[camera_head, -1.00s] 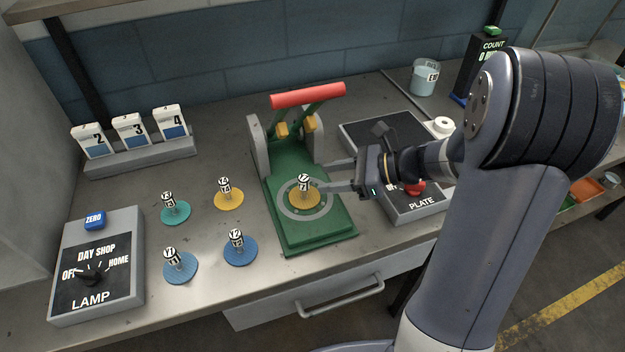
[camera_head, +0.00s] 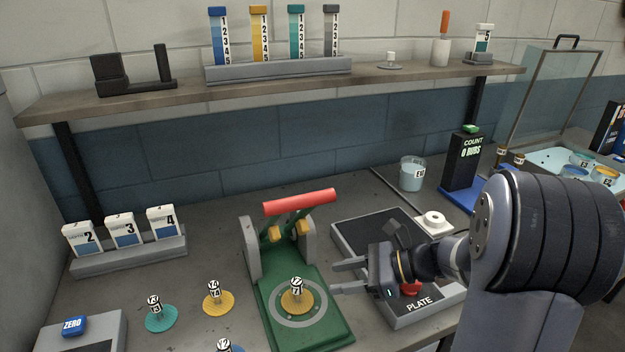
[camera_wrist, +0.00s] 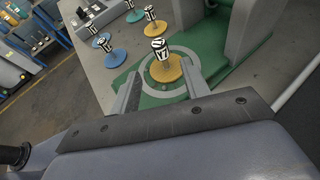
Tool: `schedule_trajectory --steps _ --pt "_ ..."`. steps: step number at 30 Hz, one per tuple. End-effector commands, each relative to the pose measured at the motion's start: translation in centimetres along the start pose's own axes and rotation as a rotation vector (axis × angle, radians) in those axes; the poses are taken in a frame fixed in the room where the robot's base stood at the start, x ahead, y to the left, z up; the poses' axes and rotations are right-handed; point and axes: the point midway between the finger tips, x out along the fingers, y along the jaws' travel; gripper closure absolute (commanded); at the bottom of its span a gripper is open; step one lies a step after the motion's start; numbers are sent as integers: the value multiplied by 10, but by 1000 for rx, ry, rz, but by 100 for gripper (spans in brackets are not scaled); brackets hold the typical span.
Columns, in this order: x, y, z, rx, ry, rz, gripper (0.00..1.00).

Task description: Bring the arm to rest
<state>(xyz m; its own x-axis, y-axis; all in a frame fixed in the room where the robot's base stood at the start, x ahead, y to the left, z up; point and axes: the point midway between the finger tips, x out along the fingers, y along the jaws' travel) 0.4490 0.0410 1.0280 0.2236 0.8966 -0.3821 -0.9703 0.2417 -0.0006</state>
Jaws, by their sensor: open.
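My gripper (camera_head: 349,276) is open and empty, its two fingers pointing left above the bench. It is just right of a yellow round piece with a white numbered knob (camera_head: 296,294), which sits inside the grey ring on the green press base (camera_head: 318,330). In the wrist view the fingers (camera_wrist: 165,95) point toward that same yellow piece (camera_wrist: 166,70), with a gap between. The press has a red handle bar (camera_head: 299,202), raised at the back. My arm reaches in from the right over the dark plate unit (camera_head: 424,305).
Teal (camera_head: 160,319) and yellow (camera_head: 218,303) knobbed discs stand left of the press. A card rack (camera_head: 130,257) is farther left. A beaker (camera_head: 412,175) and count box (camera_head: 463,160) stand behind my arm. A shelf (camera_head: 160,101) spans the back wall.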

Motion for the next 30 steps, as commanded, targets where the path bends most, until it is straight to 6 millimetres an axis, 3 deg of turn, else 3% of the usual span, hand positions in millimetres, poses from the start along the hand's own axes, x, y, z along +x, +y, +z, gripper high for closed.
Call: schedule_trajectory --steps 18,30 --pt "106 1 -2 1 1 5 56" --pt "101 0 8 1 1 0 56"
